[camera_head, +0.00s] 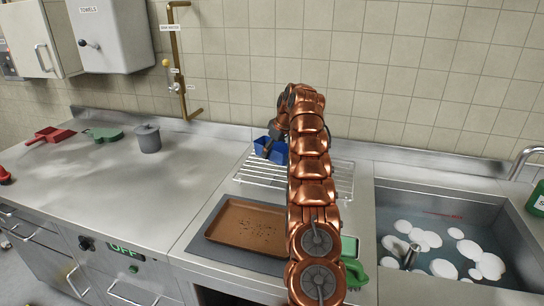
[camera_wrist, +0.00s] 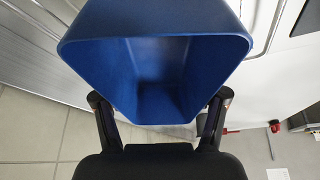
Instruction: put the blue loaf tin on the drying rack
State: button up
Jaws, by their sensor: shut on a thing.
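The blue loaf tin (camera_head: 269,151) is at the back of the wire drying rack (camera_head: 252,172), near the tiled wall, in the head view. In the wrist view the tin (camera_wrist: 160,50) fills the upper middle, its open inside facing the camera. My gripper (camera_wrist: 162,118) is shut on the tin, with one finger at each side of it. In the head view my gripper (camera_head: 275,137) is partly hidden by my arm. The arm also covers the middle of the rack. I cannot tell whether the tin touches the rack.
A brown baking tray (camera_head: 222,236) with crumbs lies on a dark mat in front of the rack. A sink (camera_head: 390,200) with several white dishes is at the right. A grey lidded pot (camera_head: 148,139) and red and green items stand left. The left counter is mostly clear.

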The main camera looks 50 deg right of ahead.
aim_at(272, 157)
jog(key=shift+s+f, duration=0.2)
jog(key=shift+f, duration=0.5)
jog(key=shift+w+f+p, duration=0.1)
jog(key=shift+f+p, duration=0.2)
jog(key=shift+f, duration=0.6)
jog(key=shift+f, duration=0.2)
jog(key=o, duration=1.3)
jog(key=shift+r, duration=0.15)
jog(key=shift+r, duration=0.15)
jog(key=b+v, duration=0.1)
jog(key=v, duration=0.6)
jog(key=shift+w, duration=0.1)
jog(key=shift+p+v, duration=0.7)
jog(key=shift+v, duration=1.75)
